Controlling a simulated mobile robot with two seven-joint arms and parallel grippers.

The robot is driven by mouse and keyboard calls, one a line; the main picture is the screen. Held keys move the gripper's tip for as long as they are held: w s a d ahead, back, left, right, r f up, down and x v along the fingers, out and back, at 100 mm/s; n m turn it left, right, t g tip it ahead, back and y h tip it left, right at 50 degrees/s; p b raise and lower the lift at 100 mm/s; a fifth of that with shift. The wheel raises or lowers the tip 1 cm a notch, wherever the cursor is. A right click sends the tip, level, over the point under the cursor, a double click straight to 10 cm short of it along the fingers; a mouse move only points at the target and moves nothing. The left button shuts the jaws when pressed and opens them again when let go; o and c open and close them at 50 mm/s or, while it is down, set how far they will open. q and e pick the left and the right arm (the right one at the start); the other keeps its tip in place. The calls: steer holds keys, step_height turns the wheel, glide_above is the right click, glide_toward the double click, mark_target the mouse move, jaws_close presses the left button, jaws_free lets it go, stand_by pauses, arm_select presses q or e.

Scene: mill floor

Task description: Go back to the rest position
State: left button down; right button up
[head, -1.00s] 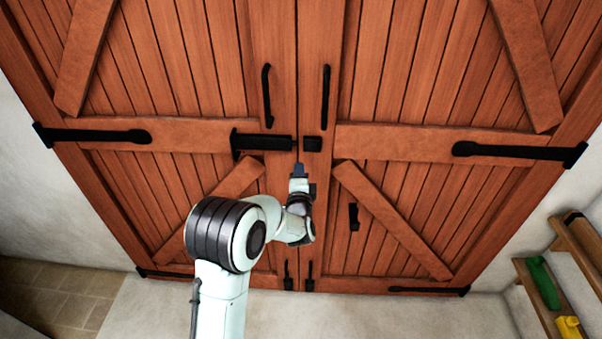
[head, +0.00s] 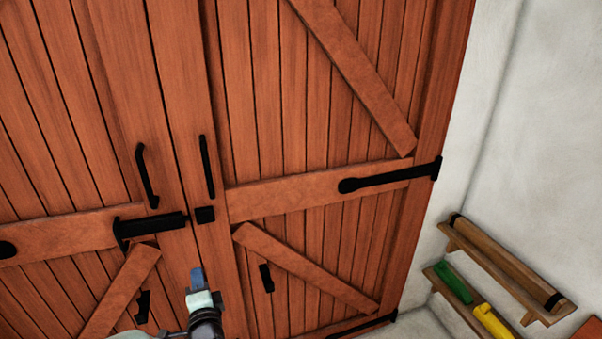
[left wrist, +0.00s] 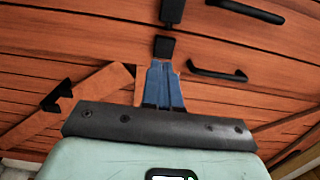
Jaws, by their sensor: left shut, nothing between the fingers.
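My left gripper (head: 197,278) shows at the bottom of the head view, in front of the wooden double doors (head: 290,110). Its blue fingers are together and empty, also in the left wrist view (left wrist: 163,84). Above it in the head view is a black sliding bolt (head: 152,226) on the left door, with a small black catch (head: 205,214) on the right door. A gap shows between bolt and catch. Most of my left arm is below the picture. My right gripper is in neither view.
Two black pull handles (head: 207,167) stand by the doors' meeting edges. A black strap hinge (head: 390,176) is on the right door. At the lower right, wooden wall shelves (head: 506,267) hold a green item (head: 453,283) and a yellow item (head: 491,321). The pale wall (head: 545,120) is bare above.

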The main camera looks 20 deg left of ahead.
arm_select(q)
steer(key=s+d+f+n+g+h, duration=0.2)
steer(key=d+f+h, duration=0.15)
steer(key=f, duration=0.55)
steer(key=s+d+f+n+g+h, duration=0.1)
steer(key=d+f+g+h, duration=0.3)
steer(key=f, duration=0.6)
steer(key=s+d+f+n+t+h, duration=0.1)
steer(key=s+d+f+n+h, duration=0.1)
steer(key=d+f, duration=0.5)
steer(key=s+d+f+n+g+h, duration=0.3)
steer(key=s+d+f, duration=0.3)
steer(key=s, duration=0.5)
steer(key=s+d+f+n+g+h, duration=0.3)
steer(key=s+d+f+n+g, duration=0.2)
steer(key=s+f, duration=0.5)
steer(key=shift+s+d+f+n+g, duration=0.35)
steer(key=shift+s+d+g, duration=0.25)
steer(key=shift+d+g, duration=0.3)
